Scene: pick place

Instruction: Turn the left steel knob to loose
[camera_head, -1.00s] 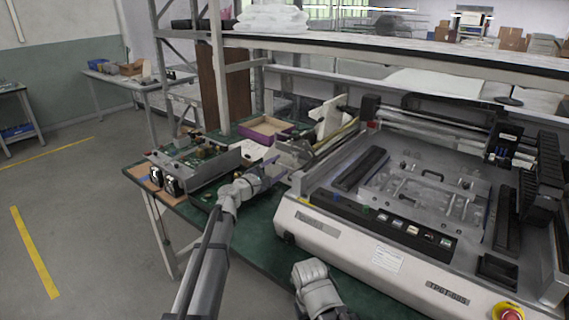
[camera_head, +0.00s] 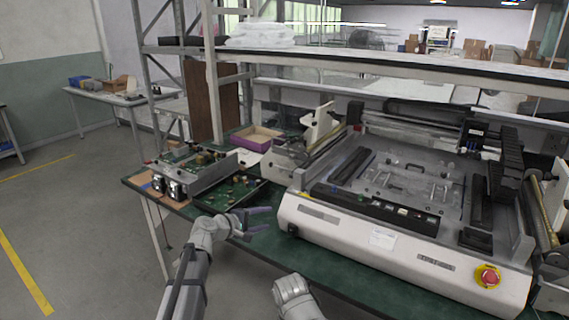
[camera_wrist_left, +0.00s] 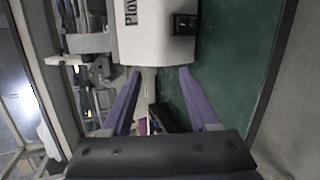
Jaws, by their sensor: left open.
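The white machine (camera_head: 340,225) stands on the green table, with its front panel facing me. I cannot clearly make out the steel knob. A grey metal assembly (camera_head: 285,160) sits at the machine's left side; metal parts (camera_wrist_left: 97,70) also show at the left of the left wrist view. My left gripper (camera_head: 270,218) is open and empty, left of the machine's front left corner, its purple fingers pointing right. In the left wrist view, its fingertips (camera_wrist_left: 160,71) are apart, with the white casing beyond them. My right gripper is out of view; only part of my right arm shows.
Circuit-board units (camera_head: 190,170) and a dark tray of boards (camera_head: 232,192) lie left of the machine. A purple-sided box (camera_head: 256,138) is behind them. The green table (camera_head: 262,262) is bare along its near edge. A red emergency button (camera_head: 488,277) is at front right.

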